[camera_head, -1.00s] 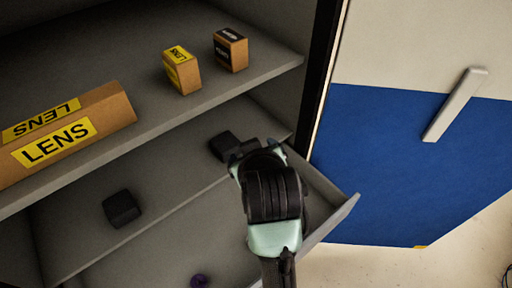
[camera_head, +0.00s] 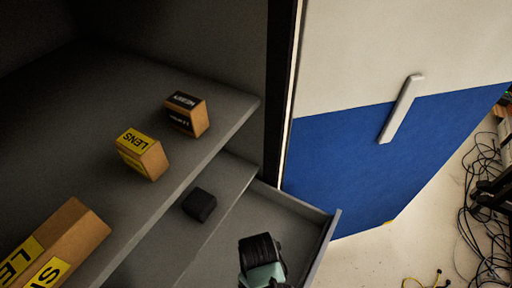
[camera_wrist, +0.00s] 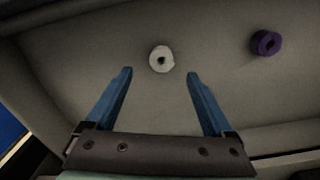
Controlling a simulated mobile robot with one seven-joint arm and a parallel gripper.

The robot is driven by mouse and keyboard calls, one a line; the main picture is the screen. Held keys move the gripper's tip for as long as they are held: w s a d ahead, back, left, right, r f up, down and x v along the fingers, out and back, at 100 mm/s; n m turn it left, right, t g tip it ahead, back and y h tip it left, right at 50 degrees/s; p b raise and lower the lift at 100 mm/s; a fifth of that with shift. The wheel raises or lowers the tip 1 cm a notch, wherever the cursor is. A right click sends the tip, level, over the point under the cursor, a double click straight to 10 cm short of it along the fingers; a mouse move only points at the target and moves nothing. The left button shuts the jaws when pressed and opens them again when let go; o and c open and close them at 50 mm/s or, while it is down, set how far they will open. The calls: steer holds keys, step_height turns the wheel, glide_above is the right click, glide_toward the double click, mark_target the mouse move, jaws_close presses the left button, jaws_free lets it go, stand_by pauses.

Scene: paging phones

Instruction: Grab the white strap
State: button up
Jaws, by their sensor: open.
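The white strap is a small white roll (camera_wrist: 162,59) with a dark hole in its centre, lying on the grey drawer floor (camera_wrist: 215,55) in the wrist view. My gripper (camera_wrist: 158,74) has its two blue fingers spread wide and empty. The roll shows just beyond the fingertips, between their lines, apart from both. In the head view my dark and pale green wrist (camera_head: 262,262) is at the bottom edge over the open drawer (camera_head: 285,225); the fingers and the white roll are out of sight there.
A purple roll (camera_wrist: 266,43) lies right of the white one. Drawer walls surround them. Above are a grey shelf (camera_head: 190,150) with LENS boxes (camera_head: 143,155) and a dark box (camera_head: 187,114). A black block (camera_head: 199,205) lies below. A blue and white door (camera_head: 370,150) stands right.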

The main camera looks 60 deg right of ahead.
steer(key=shift+w+f, duration=0.1)
steer(key=shift+f, duration=0.55)
steer(key=shift+w+a+f+p, duration=0.1)
steer(key=shift+f+p, duration=0.25)
steer(key=shift+f, duration=2.2)
steer(key=shift+c, duration=0.2)
jaws_close()
steer(key=shift+r, duration=0.1)
